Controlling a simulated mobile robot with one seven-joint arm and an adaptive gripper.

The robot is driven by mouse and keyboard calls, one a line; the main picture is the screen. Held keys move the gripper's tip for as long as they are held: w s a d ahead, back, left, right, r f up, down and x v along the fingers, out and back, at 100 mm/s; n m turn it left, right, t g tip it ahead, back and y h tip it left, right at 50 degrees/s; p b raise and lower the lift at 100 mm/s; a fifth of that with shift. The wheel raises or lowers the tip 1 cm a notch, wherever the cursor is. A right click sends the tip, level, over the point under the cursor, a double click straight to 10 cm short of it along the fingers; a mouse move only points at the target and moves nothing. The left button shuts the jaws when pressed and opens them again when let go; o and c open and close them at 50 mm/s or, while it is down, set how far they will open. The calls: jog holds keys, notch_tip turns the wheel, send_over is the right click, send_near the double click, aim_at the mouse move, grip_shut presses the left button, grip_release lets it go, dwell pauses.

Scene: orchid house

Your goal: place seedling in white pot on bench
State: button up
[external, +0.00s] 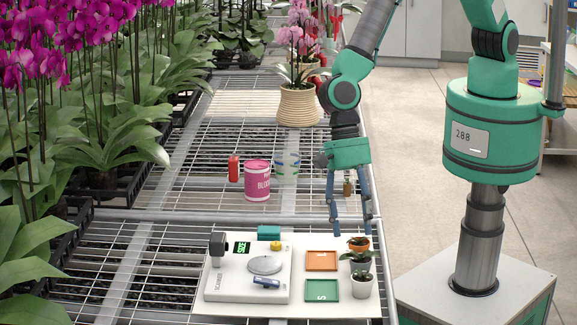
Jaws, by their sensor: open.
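A small white pot (361,288) with a green leafy seedling (359,262) stands upright at the right edge of a white board on the bench. A terracotta pot (361,245) with another small plant stands just behind it. My gripper (353,224) points down with its long fingers spread apart. Its fingertips are near the terracotta pot, behind the white pot, with nothing visible between them. Whether a finger touches the terracotta pot is unclear. The bench (215,190) is a metal wire mesh with bare stretches.
On the board lie an orange tray (321,261), a green tray (322,290) and a white scale (222,284). A pink can (257,181) and a red object (234,168) stand behind. A ribbed pot (298,106) holds orchids further back. Tall orchids crowd the left.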

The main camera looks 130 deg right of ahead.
jog(key=s+d+r+n+t, duration=0.15)
jog(key=s+r+n, duration=0.4)
jog(key=r, duration=0.65)
jog(key=s+d+r+n+h, duration=0.15)
jog(key=s+r+n, duration=0.25)
jog(key=s+r, duration=0.5)
jog(key=s+d+r+n, duration=0.3)
jog(key=s+r+n, duration=0.15)
jog(key=r, duration=0.95)
jog(key=s+d+r+n+h, duration=0.1)
jog(key=s+d+r+n, duration=0.1)
jog(key=s, duration=0.8)
jog(key=s+d+r+n+t, duration=0.1)
jog(key=s+d+r+n, duration=0.2)
jog(key=s+n, duration=0.4)
jog(key=s+d+r+n+t+h, duration=0.1)
jog(key=s+r+n, duration=0.3)
jog(key=s, duration=1)
jog(key=shift+s+d+h, duration=0.35)
jog(key=shift+s+d, duration=0.05)
jog(key=shift+d, duration=0.5)
notch_tip(320, 180, down, 5)
jog(key=b, duration=0.4)
jog(key=shift+r+b, duration=0.1)
jog(key=shift+b, duration=0.25)
